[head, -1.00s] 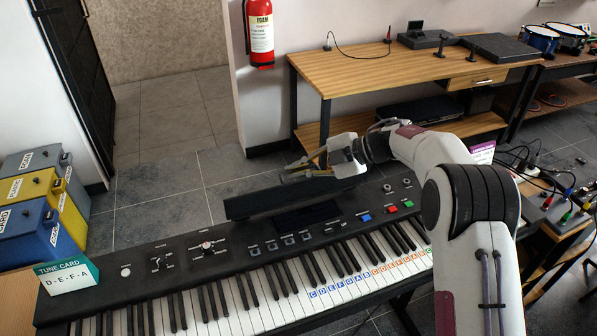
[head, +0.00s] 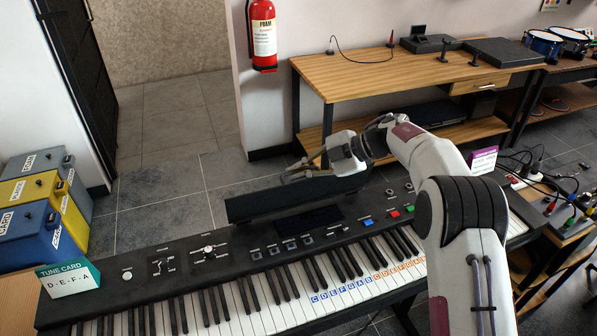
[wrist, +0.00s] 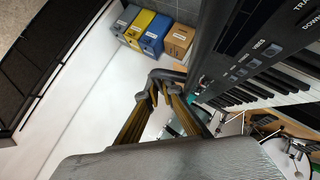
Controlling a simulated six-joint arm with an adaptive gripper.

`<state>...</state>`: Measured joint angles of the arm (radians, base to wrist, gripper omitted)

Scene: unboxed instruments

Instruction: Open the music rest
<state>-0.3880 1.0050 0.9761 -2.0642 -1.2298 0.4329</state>
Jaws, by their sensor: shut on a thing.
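The music rest (head: 250,207) is a long dark panel along the back edge of the black keyboard (head: 110,291). It stands up a little above the keyboard's top in the head view. My gripper (head: 287,177) comes from the right and is at the upper edge of the rest, near its middle. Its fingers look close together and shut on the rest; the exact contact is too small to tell. In the wrist view the curved fingers of my gripper (wrist: 161,87) are near each other, with the keyboard (wrist: 262,70) to their right.
A tune card (head: 68,278) stands on the keyboard's left end. Grey, yellow and blue cases (head: 35,235) are at the left. A wooden table (head: 400,70) stands behind. Cables and a purple card (head: 484,160) are at the right. Floor behind the keyboard is clear.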

